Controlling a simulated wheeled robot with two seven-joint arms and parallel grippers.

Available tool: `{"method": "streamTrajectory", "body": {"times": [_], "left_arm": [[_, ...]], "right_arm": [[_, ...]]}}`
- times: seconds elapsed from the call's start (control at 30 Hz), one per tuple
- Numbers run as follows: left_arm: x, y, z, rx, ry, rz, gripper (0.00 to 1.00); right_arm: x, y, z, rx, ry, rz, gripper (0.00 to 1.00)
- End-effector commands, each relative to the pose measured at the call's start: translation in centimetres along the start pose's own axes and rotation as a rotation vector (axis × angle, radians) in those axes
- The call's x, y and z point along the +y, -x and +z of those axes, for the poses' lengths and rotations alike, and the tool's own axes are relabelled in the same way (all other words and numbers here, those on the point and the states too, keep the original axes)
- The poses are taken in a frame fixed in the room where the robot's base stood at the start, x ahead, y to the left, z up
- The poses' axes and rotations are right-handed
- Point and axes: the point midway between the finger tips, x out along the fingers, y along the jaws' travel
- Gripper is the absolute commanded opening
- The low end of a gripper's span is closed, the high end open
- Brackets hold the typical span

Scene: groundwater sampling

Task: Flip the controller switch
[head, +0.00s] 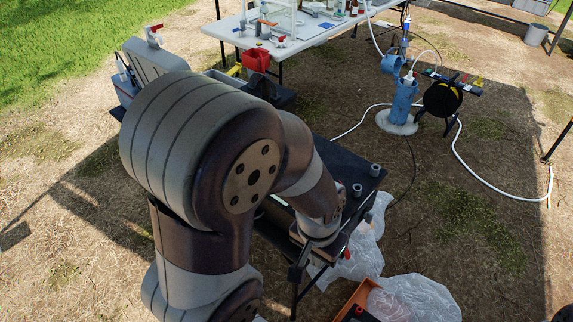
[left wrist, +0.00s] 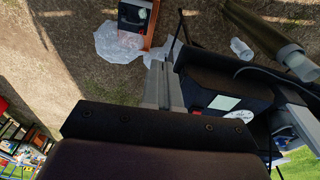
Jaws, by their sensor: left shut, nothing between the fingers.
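The controller looks to be the dark box (left wrist: 235,88) in the left wrist view. It has a pale display or label (left wrist: 222,102), a round white dial and a small red part (left wrist: 195,99) that may be its switch; the switch position is too small to tell. My left gripper (left wrist: 160,82) has its grey fingers shut together and empty, just left of the box in that view. Whether they touch it I cannot tell. In the head view the left gripper (head: 298,267) is at the dark table's front edge, and my arm hides most of the controller. My right gripper is not in view.
The dark table (head: 345,170) bears two grey pipe ends at its right. Clear plastic bags (head: 415,297) and an orange crate (head: 350,299) lie on the ground in front. A blue wellhead (head: 402,105), a black reel (head: 441,99) and a white table (head: 325,30) stand farther back.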

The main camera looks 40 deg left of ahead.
Motion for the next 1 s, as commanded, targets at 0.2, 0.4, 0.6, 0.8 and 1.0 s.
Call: {"method": "streamTrajectory", "body": {"times": [0.2, 0.4, 0.6, 0.8, 1.0], "left_arm": [[0.0, 0.0, 0.0, 0.000, -0.001, 0.000, 0.00], [-1.0, 1.1, -3.5, 0.006, 0.152, 0.001, 0.00], [-9.3, 1.9, -17.8, 0.030, 0.926, 0.022, 0.00], [-17.1, 0.0, -24.1, 0.047, 1.450, 0.056, 0.00], [-18.0, -0.6, -24.7, 0.051, 1.520, 0.063, 0.00]], "right_arm": [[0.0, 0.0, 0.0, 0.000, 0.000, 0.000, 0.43], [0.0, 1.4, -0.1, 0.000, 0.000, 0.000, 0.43], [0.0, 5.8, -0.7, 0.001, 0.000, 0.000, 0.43], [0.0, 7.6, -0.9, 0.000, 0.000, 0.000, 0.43], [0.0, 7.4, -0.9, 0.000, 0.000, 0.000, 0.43]]}}
